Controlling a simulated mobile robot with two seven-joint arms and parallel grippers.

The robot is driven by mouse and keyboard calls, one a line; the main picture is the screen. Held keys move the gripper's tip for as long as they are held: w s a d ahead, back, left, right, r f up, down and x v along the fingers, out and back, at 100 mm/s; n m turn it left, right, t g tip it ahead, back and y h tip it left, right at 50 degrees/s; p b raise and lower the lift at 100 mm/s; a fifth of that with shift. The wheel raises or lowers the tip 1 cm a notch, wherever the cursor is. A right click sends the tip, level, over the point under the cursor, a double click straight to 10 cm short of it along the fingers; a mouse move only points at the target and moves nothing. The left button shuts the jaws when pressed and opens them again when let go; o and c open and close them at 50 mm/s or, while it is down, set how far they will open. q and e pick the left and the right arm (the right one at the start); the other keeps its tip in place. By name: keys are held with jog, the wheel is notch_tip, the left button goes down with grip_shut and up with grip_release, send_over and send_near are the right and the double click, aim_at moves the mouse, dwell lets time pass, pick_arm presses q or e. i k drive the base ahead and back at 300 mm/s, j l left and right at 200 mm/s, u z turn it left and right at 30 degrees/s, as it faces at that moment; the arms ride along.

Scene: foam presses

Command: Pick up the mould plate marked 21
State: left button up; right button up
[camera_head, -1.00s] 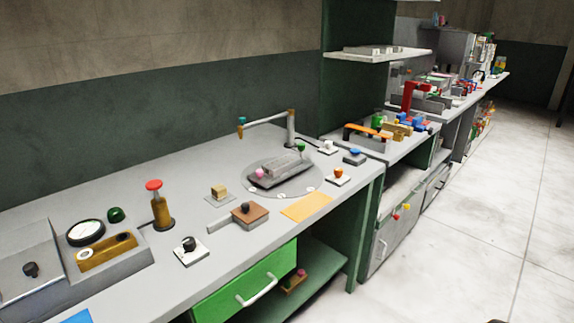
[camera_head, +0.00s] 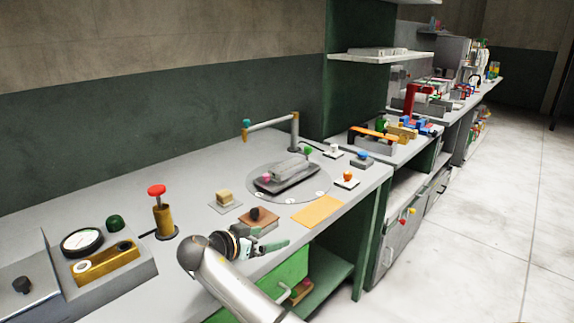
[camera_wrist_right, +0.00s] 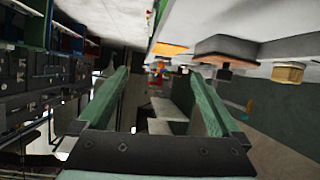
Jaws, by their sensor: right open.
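No marking "21" is legible, so I cannot tell which piece is the mould plate. A brown block with a dark knob (camera_head: 258,219) lies on the bench; it also shows in the wrist view (camera_wrist_right: 226,50). A grey block (camera_head: 285,168) sits on a dark tray on the round turntable (camera_head: 318,187). My right gripper (camera_head: 268,240) is open and empty at the bench's front edge, just in front of the brown block. Its green fingers stand apart in the wrist view (camera_wrist_right: 160,85). My left gripper is out of view.
A red-topped post (camera_head: 160,212) and a gauge box (camera_head: 120,262) stand at left. A jointed arm on a post (camera_head: 293,133) rises behind the turntable. An orange sheet (camera_head: 318,210) lies at the front edge. A green drawer (camera_head: 285,270) is below my gripper.

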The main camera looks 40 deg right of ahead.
aim_at(281, 172)
jog(key=i+l, duration=0.95)
